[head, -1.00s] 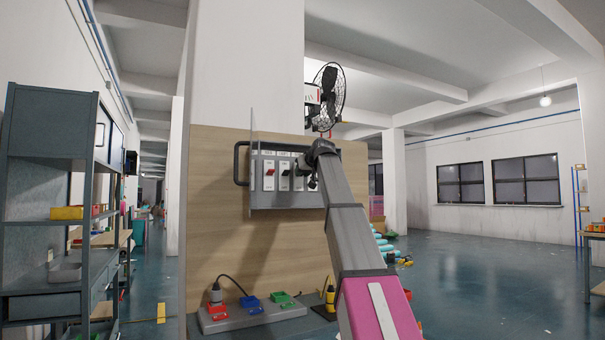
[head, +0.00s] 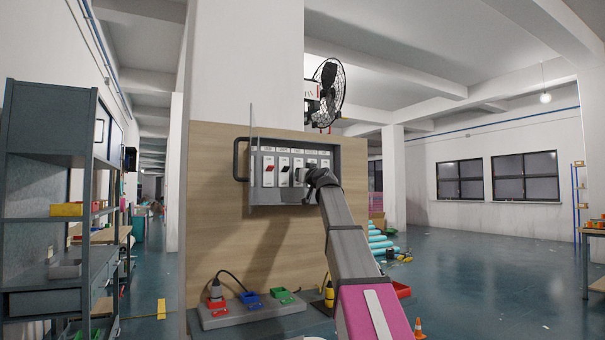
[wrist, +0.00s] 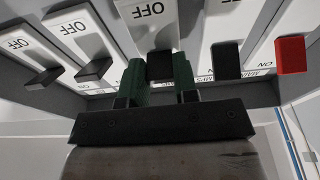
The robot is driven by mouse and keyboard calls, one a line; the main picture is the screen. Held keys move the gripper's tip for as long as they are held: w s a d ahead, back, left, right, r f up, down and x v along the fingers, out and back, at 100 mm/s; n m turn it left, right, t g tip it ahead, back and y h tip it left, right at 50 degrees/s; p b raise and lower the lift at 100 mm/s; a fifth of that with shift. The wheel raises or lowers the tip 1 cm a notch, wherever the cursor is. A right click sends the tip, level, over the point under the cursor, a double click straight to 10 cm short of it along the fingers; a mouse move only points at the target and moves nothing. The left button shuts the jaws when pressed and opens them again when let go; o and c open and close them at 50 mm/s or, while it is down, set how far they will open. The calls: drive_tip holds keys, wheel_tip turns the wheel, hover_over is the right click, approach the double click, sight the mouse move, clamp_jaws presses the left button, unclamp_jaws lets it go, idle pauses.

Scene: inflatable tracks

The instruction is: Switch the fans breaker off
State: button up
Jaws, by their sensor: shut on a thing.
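The breaker box (head: 228,195) is a grey panel on a wooden board, with a row of white breakers. A red lever (head: 269,167) is at the far left, with black levers beside it. My gripper (head: 306,188) is at the box and hides its right part. In the wrist view my gripper (wrist: 160,82) has its two green fingers shut around one black lever (wrist: 160,66), under an "OFF" mark. The red lever (wrist: 291,55) is two places to the right there, past another black lever (wrist: 227,60). The name labels are too small or covered to read.
A clear cover (head: 252,160) stands open at the box's left, next to a black handle (head: 238,160). A grey base with coloured connectors (head: 250,318) is below the board. A shelf (head: 52,150) stands at the left. The floor at the right is mostly free.

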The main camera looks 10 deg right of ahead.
drive_tip(key=shift+f+t, duration=0.35)
drive_tip(key=shift+t, duration=0.55)
drive_tip(key=shift+w+f+t+y, duration=0.1)
drive_tip(key=shift+t+y, duration=0.3)
drive_tip(key=shift+t, duration=0.1)
drive_tip(key=o, duration=0.9)
drive_tip(key=shift+f, duration=0.1)
drive_tip(key=v, duration=1)
drive_tip(key=shift+s+f, duration=0.15)
drive_tip(key=shift+s, duration=0.2)
drive_tip(key=shift+d, duration=0.1)
